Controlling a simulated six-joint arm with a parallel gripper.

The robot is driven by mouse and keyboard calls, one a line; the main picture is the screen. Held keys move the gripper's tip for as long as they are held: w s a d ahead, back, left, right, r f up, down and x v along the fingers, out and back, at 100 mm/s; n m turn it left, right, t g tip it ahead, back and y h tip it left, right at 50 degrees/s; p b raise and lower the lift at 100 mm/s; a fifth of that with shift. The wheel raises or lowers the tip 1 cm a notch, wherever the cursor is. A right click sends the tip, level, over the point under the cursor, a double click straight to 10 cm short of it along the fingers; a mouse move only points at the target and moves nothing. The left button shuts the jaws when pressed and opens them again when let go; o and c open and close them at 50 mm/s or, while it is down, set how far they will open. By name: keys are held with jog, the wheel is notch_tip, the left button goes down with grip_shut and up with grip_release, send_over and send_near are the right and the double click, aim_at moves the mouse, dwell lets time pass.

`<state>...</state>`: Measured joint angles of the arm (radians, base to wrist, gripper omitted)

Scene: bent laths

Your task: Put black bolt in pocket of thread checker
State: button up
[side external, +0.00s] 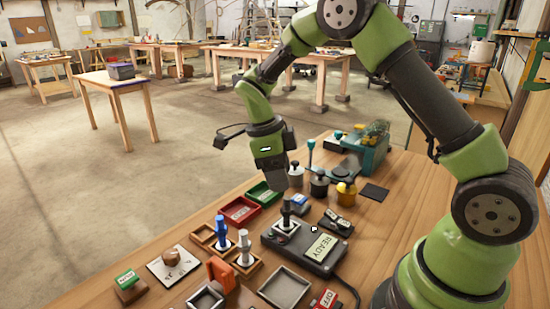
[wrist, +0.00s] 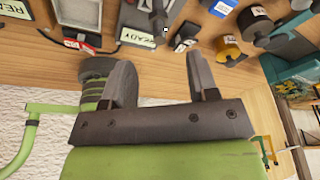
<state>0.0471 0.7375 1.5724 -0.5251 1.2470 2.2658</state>
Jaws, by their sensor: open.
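The black bolt (side external: 286,212) stands upright in the square pocket of the dark box with a READY label, which looks like the thread checker (side external: 290,250). In the wrist view the bolt (wrist: 158,18) shows at the top edge, partly cut off, beyond the READY box (wrist: 130,17). My gripper (side external: 286,182) is above the bolt and apart from it in the side view. Its two fingers stand wide apart with nothing between them in the wrist view (wrist: 161,80).
A blue bolt (side external: 221,234) and a pale grey bolt (side external: 244,246) stand in wooden trays left of the box. A black switch (side external: 337,222), a yellow-and-black pot (side external: 346,194) and a teal machine (side external: 367,155) stand right and behind. A grey tray (side external: 284,288) lies in front.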

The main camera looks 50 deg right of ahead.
notch_tip(320, 180, up, 11)
jog(key=s+a+n+t+y, duration=0.1)
jog(key=s+a+n+t, duration=0.2)
jog(key=n, duration=0.3)
jog(key=s+a+r+n+t+y, duration=0.1)
jog(key=s+a+r+n+t, duration=0.1)
jog(key=s+n, duration=0.5)
jog(key=s+a+r+n+t+y, duration=0.1)
jog(key=s+r+n+t, duration=0.2)
jog(key=s+n, duration=0.4)
jog(key=n+t, duration=0.1)
jog(key=n, duration=0.4)
jog(key=shift+s+a+r+t+y, duration=0.25)
jog(key=shift+s+a+t+y, duration=0.05)
jog(key=shift+a+t, duration=0.1)
